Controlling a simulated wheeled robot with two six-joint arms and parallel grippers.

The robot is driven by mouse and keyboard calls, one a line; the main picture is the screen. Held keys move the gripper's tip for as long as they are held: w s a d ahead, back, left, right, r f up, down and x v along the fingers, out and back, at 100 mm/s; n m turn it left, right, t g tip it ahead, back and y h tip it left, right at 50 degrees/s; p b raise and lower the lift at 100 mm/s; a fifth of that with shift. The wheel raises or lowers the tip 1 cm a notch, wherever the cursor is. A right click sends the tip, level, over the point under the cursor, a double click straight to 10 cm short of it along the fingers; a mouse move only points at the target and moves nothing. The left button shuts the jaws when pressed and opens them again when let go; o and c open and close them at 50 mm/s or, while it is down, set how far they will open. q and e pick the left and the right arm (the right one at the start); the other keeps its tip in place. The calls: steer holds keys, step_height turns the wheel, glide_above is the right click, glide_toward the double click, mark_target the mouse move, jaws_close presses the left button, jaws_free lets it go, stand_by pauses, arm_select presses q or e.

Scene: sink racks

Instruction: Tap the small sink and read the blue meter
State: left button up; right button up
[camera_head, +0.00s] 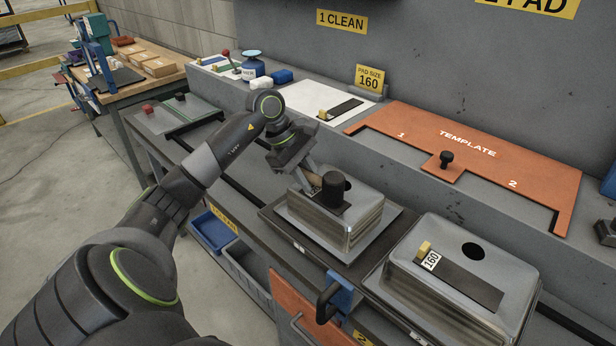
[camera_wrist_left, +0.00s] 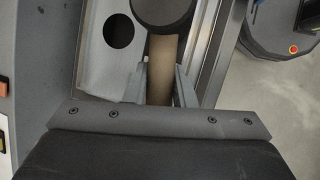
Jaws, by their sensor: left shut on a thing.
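My left gripper (camera_head: 309,178) is shut on the handle of a black-headed mallet. The tan handle (camera_wrist_left: 161,62) lies between the fingers in the left wrist view, with the round dark head (camera_wrist_left: 163,10) beyond. In the head view the black mallet head (camera_head: 333,188) is at the top of the smaller steel sink (camera_head: 358,221), which lies upside down on a dark tray. I cannot tell whether the head touches the sink. The sink's round hole (camera_wrist_left: 118,30) shows in the wrist view. I cannot make out a blue meter for certain. My right gripper is not in view.
A larger upturned sink (camera_head: 425,308) with a 160 label stands at right. An orange template (camera_head: 470,150) lies on the ledge behind, near a white board (camera_head: 300,98). A blue clamp-like part (camera_head: 342,291) sits on the front edge.

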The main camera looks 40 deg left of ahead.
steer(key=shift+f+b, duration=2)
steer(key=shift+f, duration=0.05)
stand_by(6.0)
